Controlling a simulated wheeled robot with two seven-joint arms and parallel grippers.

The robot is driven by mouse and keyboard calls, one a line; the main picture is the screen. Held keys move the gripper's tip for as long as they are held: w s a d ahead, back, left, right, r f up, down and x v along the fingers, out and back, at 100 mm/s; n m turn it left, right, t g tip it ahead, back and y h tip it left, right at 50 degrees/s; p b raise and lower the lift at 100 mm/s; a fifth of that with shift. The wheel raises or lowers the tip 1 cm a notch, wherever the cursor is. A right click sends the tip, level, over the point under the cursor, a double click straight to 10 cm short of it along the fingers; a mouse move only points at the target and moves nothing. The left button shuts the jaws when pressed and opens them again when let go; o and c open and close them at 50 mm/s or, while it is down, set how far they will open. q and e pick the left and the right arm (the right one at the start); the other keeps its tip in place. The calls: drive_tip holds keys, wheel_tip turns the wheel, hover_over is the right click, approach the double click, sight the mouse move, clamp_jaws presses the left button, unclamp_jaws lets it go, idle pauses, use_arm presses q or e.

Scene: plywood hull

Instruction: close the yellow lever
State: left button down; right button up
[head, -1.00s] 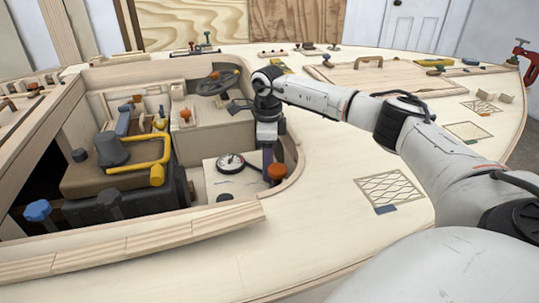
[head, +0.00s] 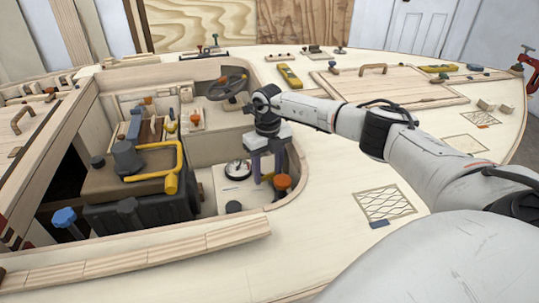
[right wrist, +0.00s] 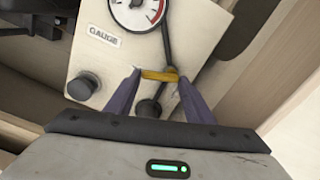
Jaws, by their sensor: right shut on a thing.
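In the right wrist view the yellow lever (right wrist: 160,75) is a short yellow bar at the black pipe on the gauge panel (right wrist: 75,62). It lies crosswise between the two purple fingertips of my right gripper (right wrist: 159,77), which is shut on it. In the head view my right gripper (head: 267,171) reaches down into the cockpit beside the white round gauge (head: 238,169); the lever is hard to make out there. My left gripper is in neither view.
A dark knob (right wrist: 82,86) sits left of the lever. A larger yellow bent handle (head: 173,166) is farther left over a dark block.

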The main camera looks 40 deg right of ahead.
drive_tip(key=shift+w+m+p, duration=0.2)
drive_tip(key=shift+m+p, duration=0.15)
drive_tip(key=shift+m, duration=0.55)
drive_tip(key=shift+w+m+p, duration=0.15)
drive_tip(key=shift+m+p, duration=0.2)
drive_tip(key=shift+m, duration=0.55)
drive_tip(key=o, duration=0.8)
drive_tip(key=shift+r, duration=0.1)
wheel_tip(320, 180, up, 10)
drive_tip(key=shift+r+p, duration=0.1)
drive_tip(key=shift+p, duration=0.2)
